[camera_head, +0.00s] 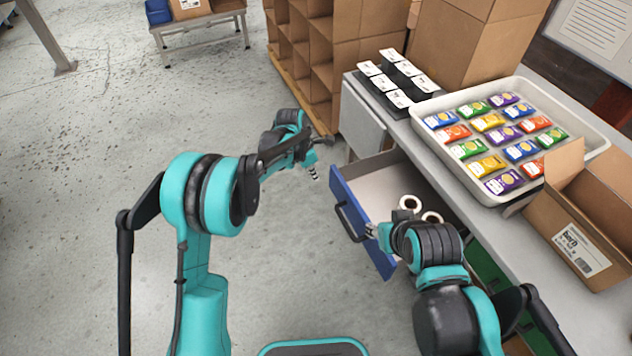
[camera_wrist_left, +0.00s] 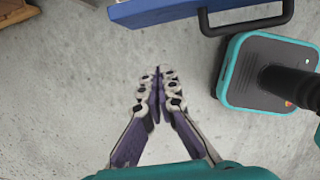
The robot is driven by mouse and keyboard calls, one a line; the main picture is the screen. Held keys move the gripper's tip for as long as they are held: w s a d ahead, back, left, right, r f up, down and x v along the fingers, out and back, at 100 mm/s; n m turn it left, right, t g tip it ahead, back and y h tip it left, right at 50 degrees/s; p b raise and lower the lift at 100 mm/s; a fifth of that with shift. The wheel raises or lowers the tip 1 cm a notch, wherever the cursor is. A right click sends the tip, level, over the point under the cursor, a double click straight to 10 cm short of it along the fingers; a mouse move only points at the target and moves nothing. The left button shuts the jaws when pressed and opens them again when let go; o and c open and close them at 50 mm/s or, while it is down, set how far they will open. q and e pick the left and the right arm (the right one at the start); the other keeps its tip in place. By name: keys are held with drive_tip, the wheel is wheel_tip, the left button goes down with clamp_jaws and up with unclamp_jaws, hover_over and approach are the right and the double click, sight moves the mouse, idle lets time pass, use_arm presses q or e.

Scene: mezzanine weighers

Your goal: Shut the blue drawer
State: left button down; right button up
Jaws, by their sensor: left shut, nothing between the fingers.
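The blue drawer (camera_head: 358,213) stands pulled out from under the grey bench, with its pale inside showing. Its black handle (camera_head: 349,221) is on the front face. In the left wrist view the blue front (camera_wrist_left: 165,9) and handle (camera_wrist_left: 247,24) cross the top edge. My left gripper (camera_head: 314,174) is shut and empty, just left of the drawer front and apart from it. Its closed fingers fill the middle of the left wrist view (camera_wrist_left: 157,84). My right gripper (camera_head: 371,231) is at the near end of the drawer front; its fingers are too small to read, and contact is unclear.
Two white rolls (camera_head: 431,217) lie in the drawer. On the bench (camera_head: 466,198) stand a white tray (camera_head: 595,142) of colourful packets, black-and-white boxes (camera_head: 397,99) and an open carton (camera_head: 581,251). Cardboard shelving (camera_head: 322,50) stands behind.

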use_arm(q)
drive_tip(key=b, duration=0.3)
approach(331, 184)
drive_tip(key=s+a+f, duration=0.2)
drive_tip(key=s+f, duration=0.2)
drive_tip(key=f, duration=0.1)
drive_tip(key=d, duration=0.1)
drive_tip(key=w+d+b, duration=0.1)
drive_tip(key=d, duration=0.1)
drive_tip(key=shift+w+d, duration=0.1)
drive_tip(key=shift+d, duration=0.1)
use_arm(e)
wheel_tip(331, 184, down, 5)
drive_tip(key=shift+r, duration=0.15)
use_arm(q)
drive_tip(key=shift+d, duration=0.1)
